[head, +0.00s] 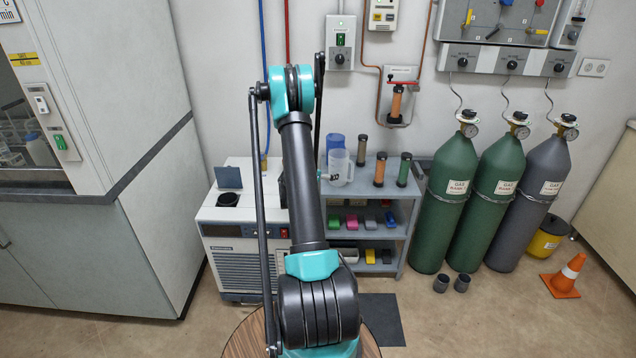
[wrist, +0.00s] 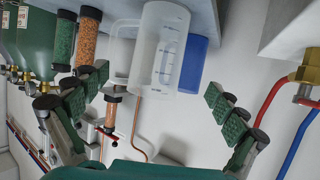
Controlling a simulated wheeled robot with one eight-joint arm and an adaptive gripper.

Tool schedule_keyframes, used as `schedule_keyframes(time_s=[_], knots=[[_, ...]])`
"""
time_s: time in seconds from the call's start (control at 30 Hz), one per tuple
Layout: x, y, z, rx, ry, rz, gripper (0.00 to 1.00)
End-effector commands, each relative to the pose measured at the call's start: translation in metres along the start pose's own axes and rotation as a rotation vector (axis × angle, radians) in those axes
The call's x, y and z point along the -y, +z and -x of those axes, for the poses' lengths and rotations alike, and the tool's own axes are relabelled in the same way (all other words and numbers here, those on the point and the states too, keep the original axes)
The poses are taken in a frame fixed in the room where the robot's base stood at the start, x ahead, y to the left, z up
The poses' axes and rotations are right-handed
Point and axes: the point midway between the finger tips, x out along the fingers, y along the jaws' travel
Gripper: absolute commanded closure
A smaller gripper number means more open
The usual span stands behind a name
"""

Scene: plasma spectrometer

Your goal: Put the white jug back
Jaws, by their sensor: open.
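The white translucent jug (head: 340,168) stands upright on the top of the grey shelf unit (head: 345,222), beside a blue container (head: 335,142). In the wrist view the jug (wrist: 160,48), with blue graduation marks and its handle on the left, appears ahead of my gripper (wrist: 158,100). My gripper is open and empty, its green-padded fingers spread to either side of the jug, and I see no contact. In the head view my arm hides most of the gripper, which is near the shelf top at the jug's left.
An orange-filled column (wrist: 85,40) and green-filled column (wrist: 63,42) stand near the jug. Gas cylinders (head: 448,205) are to the right, a white chiller (head: 233,238) to the left. Coloured items fill the lower shelves. An orange cone (head: 566,277) stands on the floor.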

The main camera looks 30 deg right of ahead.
Motion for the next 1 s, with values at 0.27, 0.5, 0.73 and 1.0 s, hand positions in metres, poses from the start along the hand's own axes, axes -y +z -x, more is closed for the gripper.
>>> schedule_keyframes(time_s=[0.27,0.5,0.73,1.0], knots=[[0.006,-0.018,0.070,0.112,-0.048,0.087,0.03],[0.001,-0.021,0.164,0.263,-0.137,0.221,0.03],[-0.019,-0.006,0.257,0.399,-0.254,0.362,0.03],[-0.057,0.031,0.365,0.545,-0.432,0.536,0.03]])
